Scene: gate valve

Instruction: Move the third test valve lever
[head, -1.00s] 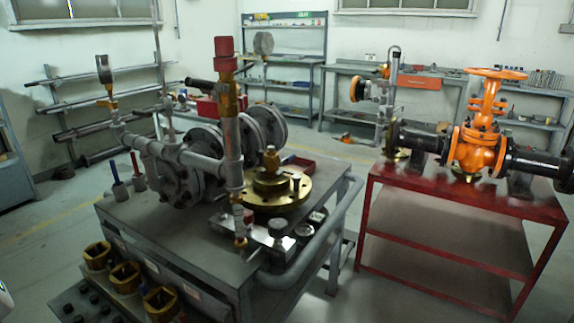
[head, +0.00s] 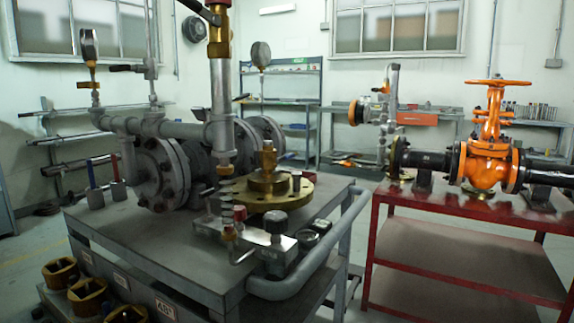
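I cannot tell for sure which lever is the third test valve lever. A blue lever (head: 91,173) and a red lever (head: 115,166) stand upright on small grey bodies at the left of the grey bench (head: 150,245). A black lever (head: 202,13) juts left from the tall riser pipe (head: 221,95) at the top edge. Another black lever (head: 125,68) sits on the thinner pipe further left. A metal block (head: 250,240) at the bench's right carries a row of small pale pieces (head: 227,203), too small to make out. My gripper is not in view.
A brass flange (head: 300,192) sits behind the metal block, and grey flanged pipework (head: 163,172) fills the bench's back. A tubular rail (head: 330,240) runs along its right side. A red table (head: 450,208) with an orange gate valve (head: 489,150) stands right. Floor shows between them.

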